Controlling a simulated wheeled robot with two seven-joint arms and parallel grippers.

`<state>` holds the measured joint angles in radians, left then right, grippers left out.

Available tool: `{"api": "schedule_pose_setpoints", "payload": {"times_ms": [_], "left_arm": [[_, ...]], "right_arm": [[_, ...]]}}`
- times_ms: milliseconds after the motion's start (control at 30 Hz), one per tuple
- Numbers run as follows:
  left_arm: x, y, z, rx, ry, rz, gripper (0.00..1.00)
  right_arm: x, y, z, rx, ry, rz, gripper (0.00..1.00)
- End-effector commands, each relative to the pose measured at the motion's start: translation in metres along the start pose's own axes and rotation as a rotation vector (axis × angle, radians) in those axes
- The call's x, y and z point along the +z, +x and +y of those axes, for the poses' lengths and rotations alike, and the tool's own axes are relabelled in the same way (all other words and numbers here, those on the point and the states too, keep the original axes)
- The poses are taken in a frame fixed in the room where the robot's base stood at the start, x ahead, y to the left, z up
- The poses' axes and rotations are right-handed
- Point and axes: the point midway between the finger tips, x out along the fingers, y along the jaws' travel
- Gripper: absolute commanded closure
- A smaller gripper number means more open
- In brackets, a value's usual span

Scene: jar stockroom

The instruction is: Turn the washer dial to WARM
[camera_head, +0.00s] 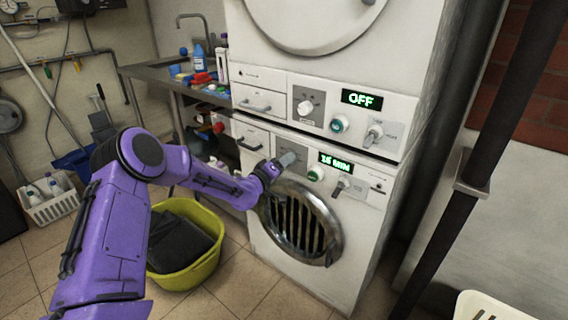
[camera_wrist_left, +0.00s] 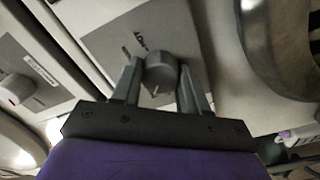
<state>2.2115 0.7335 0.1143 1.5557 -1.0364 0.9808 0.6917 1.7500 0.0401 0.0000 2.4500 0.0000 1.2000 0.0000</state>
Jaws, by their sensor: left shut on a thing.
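The washer (camera_head: 257,232) is the lower white machine, with a round barred metal door (camera_head: 300,222) and a green display (camera_head: 335,163) that seems to read 16 MIN. My left gripper (camera_head: 287,159) is at the left part of its control panel. In the left wrist view, a grey round dial (camera_wrist_left: 161,70) sits between the two fingers of my left gripper (camera_wrist_left: 160,77), which is shut on it. Lettering stands upside down beside the dial; I cannot read the dial's setting surely. In the head view my gripper hides the dial. My right gripper is not in view.
The upper machine (camera_head: 262,55) has its own dial (camera_head: 305,107) and an OFF display (camera_head: 361,99). A yellow tub (camera_head: 207,268) with dark cloth stands below my left arm. A sink counter with bottles is behind. A dark pipe (camera_head: 455,170) stands at the right.

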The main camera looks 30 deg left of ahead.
Motion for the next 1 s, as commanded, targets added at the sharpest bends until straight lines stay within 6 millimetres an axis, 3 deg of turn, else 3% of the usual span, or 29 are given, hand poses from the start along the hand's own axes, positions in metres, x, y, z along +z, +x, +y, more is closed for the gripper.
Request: {"api": "schedule_pose_setpoints", "payload": {"times_ms": [1000], "left_arm": [[0.002,0.0,-0.002,0.001,0.969,-0.002,0.87]], "right_arm": [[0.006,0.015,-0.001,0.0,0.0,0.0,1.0]]}}
